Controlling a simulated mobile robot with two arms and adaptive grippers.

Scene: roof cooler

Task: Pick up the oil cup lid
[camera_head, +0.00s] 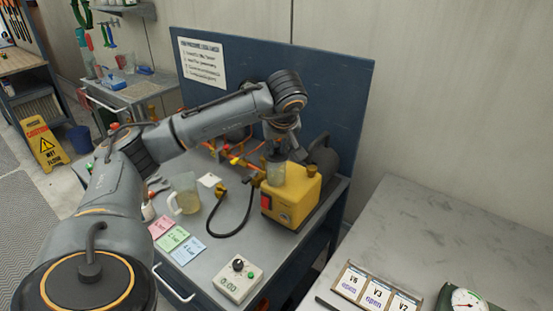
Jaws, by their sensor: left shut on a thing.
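The yellow pump (291,196) stands on the grey bench, with a red switch on its front. A clear oil cup (275,174) sits on top of the pump. The oil cup lid (276,158) is at the cup's top and mostly hidden by my gripper. My left gripper (279,150) points down over the cup and is shut on the lid. I cannot tell whether the lid is touching the cup or just above it. My right gripper is not in view.
A clear jug (185,193) stands left of the pump, and a black hose curves between them. Coloured cards (174,239) and a grey meter box (238,277) lie toward the bench front. A blue back panel (337,92) stands behind.

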